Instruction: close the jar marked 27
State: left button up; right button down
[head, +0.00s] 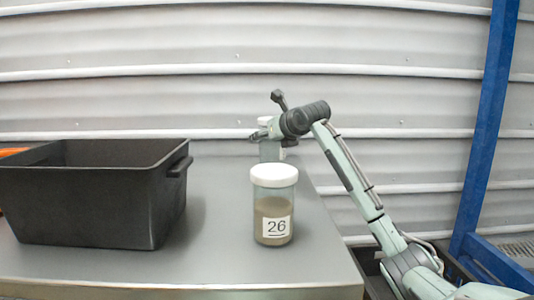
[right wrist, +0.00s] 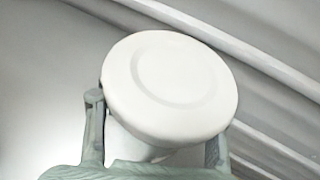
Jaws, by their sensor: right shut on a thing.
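A clear jar marked 26 (head: 274,207) stands upright at the front of the grey table, with a white lid (head: 274,175) on it and brown substrate inside. Behind it stands a second jar (head: 269,153), partly hidden by the front jar and my gripper; no mark on it shows. A white lid (head: 265,121) is at its top. My right gripper (head: 262,135) is shut on this far jar, around its upper part. In the right wrist view the round white lid (right wrist: 170,85) lies over and between the fingers. Whether it is fully seated cannot be told. My left gripper is not in view.
A deep black bin (head: 85,205) stands on the table (head: 215,265) at the left, with something orange (head: 12,151) behind it. A corrugated wall is at the back and a blue post (head: 487,120) at the right. The table between bin and front jar is clear.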

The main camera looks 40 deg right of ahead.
aim_at(267, 152)
notch_tip(267, 152, down, 3)
jog(key=shift+a+f, duration=0.1)
jog(key=shift+f, duration=0.3)
jog(key=c, duration=0.5)
grip_release()
jog(key=shift+f, duration=0.15)
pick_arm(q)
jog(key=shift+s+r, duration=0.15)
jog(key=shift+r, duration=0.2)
